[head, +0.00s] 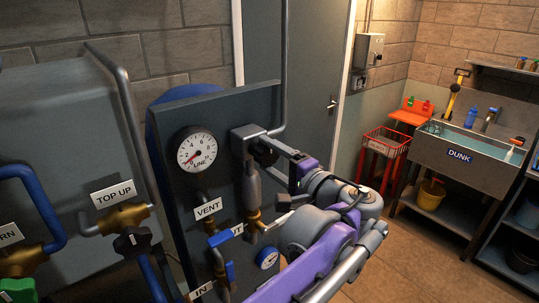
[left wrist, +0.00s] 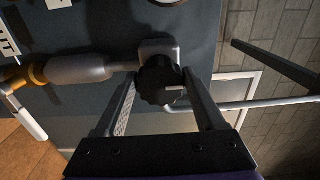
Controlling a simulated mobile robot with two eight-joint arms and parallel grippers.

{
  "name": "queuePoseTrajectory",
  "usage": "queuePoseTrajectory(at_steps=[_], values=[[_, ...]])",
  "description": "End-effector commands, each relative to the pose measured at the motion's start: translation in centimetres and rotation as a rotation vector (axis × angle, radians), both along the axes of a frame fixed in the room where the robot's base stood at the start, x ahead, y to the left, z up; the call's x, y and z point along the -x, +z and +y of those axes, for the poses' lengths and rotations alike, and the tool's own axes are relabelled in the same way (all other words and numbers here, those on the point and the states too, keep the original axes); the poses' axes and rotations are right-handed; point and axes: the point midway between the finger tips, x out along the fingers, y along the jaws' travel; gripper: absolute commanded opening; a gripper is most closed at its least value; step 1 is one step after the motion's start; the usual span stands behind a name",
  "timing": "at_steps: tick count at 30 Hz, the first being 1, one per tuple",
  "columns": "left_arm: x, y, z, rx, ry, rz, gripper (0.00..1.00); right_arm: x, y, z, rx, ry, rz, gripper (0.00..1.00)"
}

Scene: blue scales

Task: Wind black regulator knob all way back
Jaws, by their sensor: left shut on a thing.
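The black regulator knob (left wrist: 158,82) is a dark, lobed knob in the left wrist view, set on a grey metal block (left wrist: 160,47). My left gripper (left wrist: 161,76) has one finger on each side of it and is shut on it. In the head view my left gripper (head: 262,148) reaches the knob from the right and mostly hides it, just below the grey block (head: 243,136) on the dark panel. The LINE gauge (head: 197,152) has a white face and a red needle toward its lower left. My right gripper is not in view.
A TOP UP label (head: 114,193) and blue pipes are at left. A DUNK sink (head: 459,156) and red crate (head: 385,142) stand at right, with clear floor before them.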

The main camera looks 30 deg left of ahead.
Motion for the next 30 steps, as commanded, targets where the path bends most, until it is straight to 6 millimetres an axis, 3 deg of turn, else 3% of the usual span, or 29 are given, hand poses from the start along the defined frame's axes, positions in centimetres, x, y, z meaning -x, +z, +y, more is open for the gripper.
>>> queuePoseTrajectory(at_steps=[7,8,12,22,30], values=[[0.0,0.0,0.0,0.001,0.0,-0.002,0.16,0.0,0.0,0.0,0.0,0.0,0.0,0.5],[0.0,0.0,0.0,0.001,0.0,-0.002,0.75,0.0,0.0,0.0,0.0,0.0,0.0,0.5],[0.0,0.0,0.0,0.0,0.0,-0.001,1.0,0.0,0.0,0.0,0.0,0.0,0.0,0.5],[0.2,-0.1,-0.5,0.0,-0.001,0.0,1.0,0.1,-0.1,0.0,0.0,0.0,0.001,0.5],[2.0,-0.2,-5.1,0.0,-0.007,0.001,1.0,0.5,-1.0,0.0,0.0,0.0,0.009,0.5]])
